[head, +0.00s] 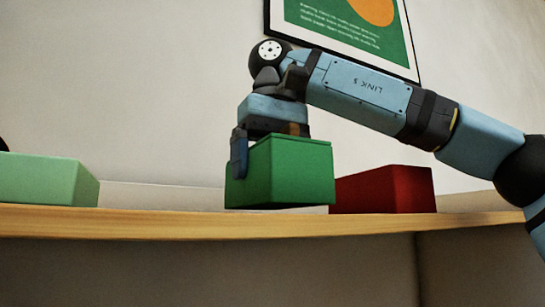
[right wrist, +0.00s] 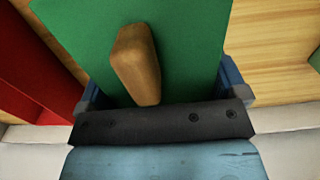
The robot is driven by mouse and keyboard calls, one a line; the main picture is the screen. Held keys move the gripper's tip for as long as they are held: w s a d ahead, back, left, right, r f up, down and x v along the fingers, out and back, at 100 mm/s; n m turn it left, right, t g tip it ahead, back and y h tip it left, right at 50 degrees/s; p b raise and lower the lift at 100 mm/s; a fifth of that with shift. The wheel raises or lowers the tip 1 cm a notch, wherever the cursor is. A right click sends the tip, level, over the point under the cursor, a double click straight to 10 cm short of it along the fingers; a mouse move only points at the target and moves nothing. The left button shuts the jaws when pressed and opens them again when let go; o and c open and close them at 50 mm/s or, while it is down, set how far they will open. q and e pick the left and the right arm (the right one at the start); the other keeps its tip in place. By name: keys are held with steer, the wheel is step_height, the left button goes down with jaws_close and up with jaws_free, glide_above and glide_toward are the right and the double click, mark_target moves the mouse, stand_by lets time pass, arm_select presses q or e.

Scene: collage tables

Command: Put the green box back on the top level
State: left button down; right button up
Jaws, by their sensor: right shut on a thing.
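The dark green box (head: 290,172) is at the top wooden level (head: 180,222) in the head view. My right gripper (head: 272,135) points down over it and is shut on it, one blue finger showing at its left side. In the right wrist view the green box's top (right wrist: 195,40) with a wooden handle (right wrist: 135,65) lies between the fingers (right wrist: 160,85). The box looks nearly level, its bottom close to the board; I cannot tell whether it touches. My left gripper is not in view.
A red box (head: 385,190) stands just right of the green box, also left in the wrist view (right wrist: 35,60). A light green box (head: 45,180) stands at the far left. Bare board lies between it and the green box. A framed poster (head: 350,30) hangs behind.

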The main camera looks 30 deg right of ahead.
steer(key=shift+w, duration=0.1)
steer(key=shift+f, duration=0.55)
steer(key=o, duration=0.7)
steer(key=r, duration=0.6)
steer(key=shift+s+a+r, duration=0.15)
steer(key=shift+s+r, duration=0.05)
steer(key=shift+r, duration=0.2)
steer(key=shift+w+r, duration=0.15)
steer(key=shift+r, duration=0.25)
